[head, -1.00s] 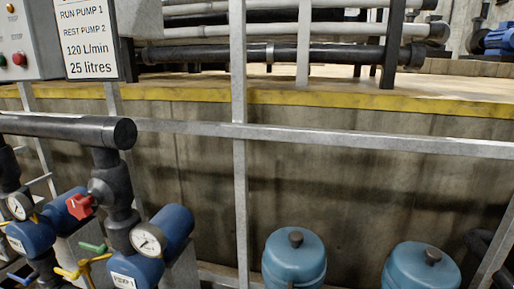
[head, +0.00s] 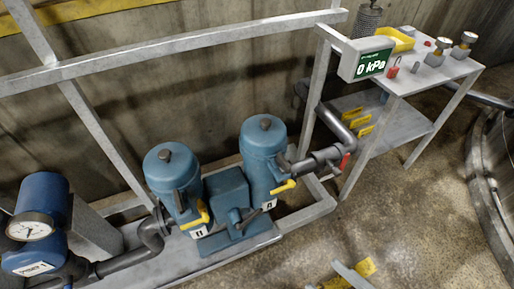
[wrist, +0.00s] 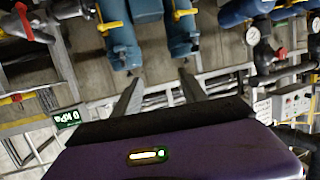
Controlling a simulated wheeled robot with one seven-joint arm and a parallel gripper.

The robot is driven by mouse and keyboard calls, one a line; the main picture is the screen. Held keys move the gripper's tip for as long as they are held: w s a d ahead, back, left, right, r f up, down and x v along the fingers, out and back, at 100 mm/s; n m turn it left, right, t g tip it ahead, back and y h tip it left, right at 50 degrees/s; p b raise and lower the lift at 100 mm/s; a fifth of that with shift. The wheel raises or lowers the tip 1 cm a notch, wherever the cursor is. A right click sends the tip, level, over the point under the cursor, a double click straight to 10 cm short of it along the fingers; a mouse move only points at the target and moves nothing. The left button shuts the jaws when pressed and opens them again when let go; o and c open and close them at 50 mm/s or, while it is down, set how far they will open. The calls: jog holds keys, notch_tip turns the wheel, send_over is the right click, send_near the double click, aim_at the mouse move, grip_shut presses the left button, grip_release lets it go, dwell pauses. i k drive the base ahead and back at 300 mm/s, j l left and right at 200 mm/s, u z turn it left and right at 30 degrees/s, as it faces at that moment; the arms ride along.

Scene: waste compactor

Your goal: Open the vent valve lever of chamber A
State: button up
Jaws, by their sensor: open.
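In the head view two blue domed chambers stand side by side on a grey skid. The right one, chamber A (head: 262,145), has a white tag that appears to read A and a yellow lever (head: 284,187) low on its front. The left chamber (head: 172,172) has its own tag and yellow lever (head: 201,214). My gripper (wrist: 160,80) shows in the wrist view, its two fingers apart with nothing between them. That view is upside down; chamber A (wrist: 124,45) and its yellow lever (wrist: 110,25) lie beyond the fingers, apart from them.
A grey rail (head: 170,48) runs behind and above the chambers. A display reading 0 kPa (head: 371,63) stands by a side table (head: 440,72) with gauges. A pipe with a red handle (head: 345,161) joins chamber A. A pump with a gauge (head: 35,228) is at left.

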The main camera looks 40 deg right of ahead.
aim_at(291, 184)
jog(key=k+j+z, duration=0.15)
jog(key=z, duration=0.35)
jog(key=k+z, duration=0.25)
jog(key=z, duration=0.25)
